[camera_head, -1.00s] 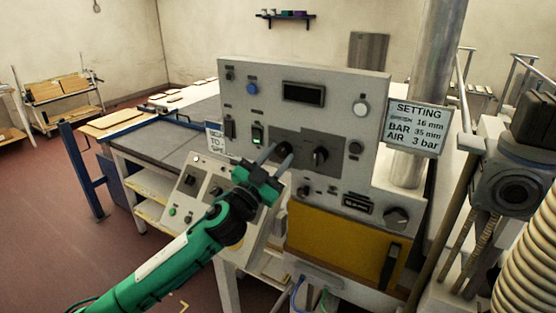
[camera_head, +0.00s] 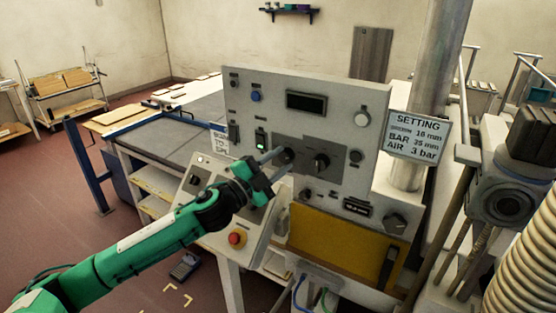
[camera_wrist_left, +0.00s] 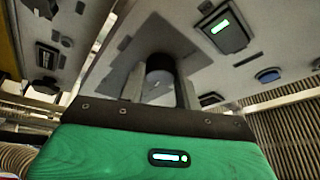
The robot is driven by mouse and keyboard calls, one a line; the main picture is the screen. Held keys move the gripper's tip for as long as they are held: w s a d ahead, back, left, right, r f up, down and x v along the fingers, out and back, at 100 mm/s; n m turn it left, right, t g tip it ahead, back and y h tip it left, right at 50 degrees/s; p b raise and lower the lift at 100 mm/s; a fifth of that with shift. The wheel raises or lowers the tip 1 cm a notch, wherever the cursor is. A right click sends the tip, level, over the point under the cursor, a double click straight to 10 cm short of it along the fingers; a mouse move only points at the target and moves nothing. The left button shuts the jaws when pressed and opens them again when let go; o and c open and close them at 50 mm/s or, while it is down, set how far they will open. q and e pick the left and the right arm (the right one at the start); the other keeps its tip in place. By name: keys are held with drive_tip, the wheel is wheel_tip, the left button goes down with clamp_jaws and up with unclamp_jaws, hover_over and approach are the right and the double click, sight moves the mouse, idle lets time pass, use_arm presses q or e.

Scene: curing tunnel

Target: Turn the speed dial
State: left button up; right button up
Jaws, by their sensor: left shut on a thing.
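The grey control panel (camera_head: 345,112) stands upright in front of me. On its dark grey plate are two black dials side by side, a left dial (camera_head: 287,155) and a right dial (camera_head: 320,163) with a pointer-shaped grip. My left gripper (camera_head: 283,160) reaches in from the lower left and is shut on the left dial. In the left wrist view the dial (camera_wrist_left: 160,70) sits between the two fingers, partly hidden by them. I cannot read the labels by the dials. My right gripper is not in view.
A green-lit switch (camera_head: 261,140) is close to the left of the gripper. A sloped lower console carries a red button (camera_head: 237,238). A setting sign (camera_head: 418,138) and a metal duct (camera_head: 437,80) stand right of the panel. A yellow panel (camera_head: 335,245) is below.

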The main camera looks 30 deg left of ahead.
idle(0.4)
use_arm(q)
drive_tip(key=o, duration=1)
drive_tip(key=shift+s, duration=0.1)
drive_tip(key=shift+s+a+f+b, duration=0.15)
drive_tip(key=shift+s+f+b, duration=0.1)
drive_tip(key=shift+b, duration=0.1)
drive_tip(key=shift+b+v, duration=3.4)
drive_tip(key=shift+v, duration=3.05)
drive_tip(key=shift+r, duration=0.1)
